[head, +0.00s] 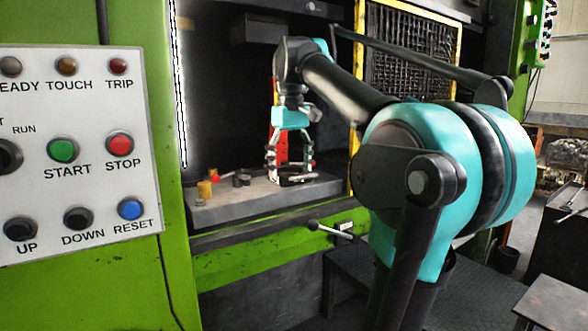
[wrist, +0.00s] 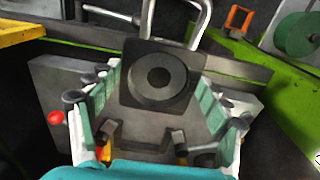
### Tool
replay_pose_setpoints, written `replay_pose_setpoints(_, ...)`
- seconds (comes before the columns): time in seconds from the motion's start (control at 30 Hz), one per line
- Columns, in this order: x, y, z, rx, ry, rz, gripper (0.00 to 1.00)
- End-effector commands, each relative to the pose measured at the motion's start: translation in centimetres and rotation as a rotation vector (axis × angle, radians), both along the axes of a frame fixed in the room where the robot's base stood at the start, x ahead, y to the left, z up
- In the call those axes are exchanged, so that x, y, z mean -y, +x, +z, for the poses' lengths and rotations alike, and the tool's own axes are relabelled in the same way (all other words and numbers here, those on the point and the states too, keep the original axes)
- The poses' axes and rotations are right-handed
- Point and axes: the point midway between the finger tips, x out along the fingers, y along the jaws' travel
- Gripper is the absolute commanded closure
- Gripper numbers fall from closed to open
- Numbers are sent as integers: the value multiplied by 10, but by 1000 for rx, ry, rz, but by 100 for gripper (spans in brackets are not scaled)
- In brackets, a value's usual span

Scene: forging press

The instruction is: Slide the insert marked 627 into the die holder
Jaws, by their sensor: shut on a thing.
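In the wrist view, a dark square block with a round ring in its face, seemingly the insert (wrist: 160,75), sits between the green-padded fingers of my gripper (wrist: 162,82). The fingers are shut on its two sides. No number can be read on it. In the head view my gripper (head: 291,172) points down at the right part of the grey press bed (head: 235,204), with a dark piece low between its fingertips. I cannot tell whether the block touches the bed. The die holder cannot be made out clearly.
A brass-coloured cylinder (head: 204,190) and a small dark round part (head: 241,179) stand on the bed left of my gripper. A yellow-framed mesh guard (head: 356,100) is close on the right. A lever with a black knob (head: 330,229) sticks out below the bed. The control panel (head: 80,150) fills the left foreground.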

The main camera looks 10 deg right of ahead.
Motion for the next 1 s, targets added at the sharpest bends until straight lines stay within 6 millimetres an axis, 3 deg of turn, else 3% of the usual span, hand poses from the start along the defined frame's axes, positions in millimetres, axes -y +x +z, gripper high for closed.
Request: replay_pose_setpoints(1.0, -24, 72, 0, 0, 0, 1, 83)
